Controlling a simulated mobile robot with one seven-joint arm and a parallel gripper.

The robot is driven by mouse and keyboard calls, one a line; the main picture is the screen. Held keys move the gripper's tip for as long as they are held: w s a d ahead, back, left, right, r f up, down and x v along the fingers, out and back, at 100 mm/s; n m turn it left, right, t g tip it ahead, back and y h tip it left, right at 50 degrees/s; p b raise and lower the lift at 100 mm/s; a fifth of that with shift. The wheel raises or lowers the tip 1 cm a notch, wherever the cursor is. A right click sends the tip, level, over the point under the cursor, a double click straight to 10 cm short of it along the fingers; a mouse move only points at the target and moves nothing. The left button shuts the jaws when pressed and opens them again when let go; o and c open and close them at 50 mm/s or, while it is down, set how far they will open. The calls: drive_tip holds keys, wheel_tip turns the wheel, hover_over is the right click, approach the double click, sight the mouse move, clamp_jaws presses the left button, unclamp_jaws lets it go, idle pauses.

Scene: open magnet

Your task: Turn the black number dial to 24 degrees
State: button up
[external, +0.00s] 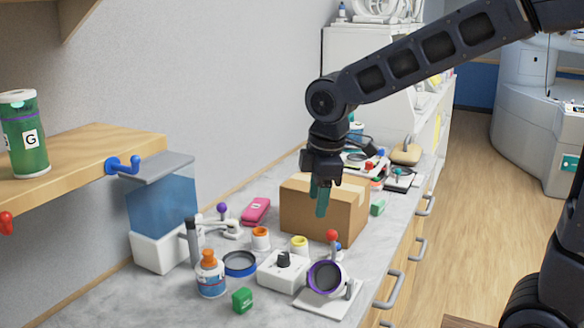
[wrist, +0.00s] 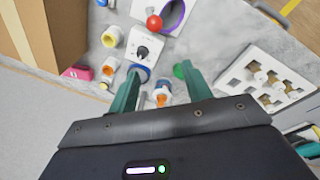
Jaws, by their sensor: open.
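The black number dial (external: 283,258) sits on a white square base (external: 283,278) on the grey counter, in front of the cardboard box. In the wrist view the dial (wrist: 143,52) is a small dark knob with marks around it on its white plate (wrist: 145,45). Its exact angle is too small to read. My gripper (external: 321,200) is above the counter in front of the cardboard box, apart from the dial and higher than it. In the wrist view its two green fingers (wrist: 160,84) are spread apart with nothing held between them. The dial lies beyond the fingertips there.
A cardboard box (external: 350,218) stands behind the dial. A purple-ringed piece (external: 325,277) with a red ball lever stands right of it. Drawer handles line the counter's front.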

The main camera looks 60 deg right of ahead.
sight(284, 255)
drive_tip(key=w+d+f+n+g, duration=0.1)
drive_tip(key=w+d+f+n, duration=0.3)
drive_tip(key=w+f, duration=0.55)
drive_tip(key=shift+y, duration=0.3)
drive_tip(key=f, duration=1)
drive_tip(key=shift+w+d, duration=0.1)
drive_tip(key=shift+w, duration=0.25)
drive_tip(key=c, duration=1)
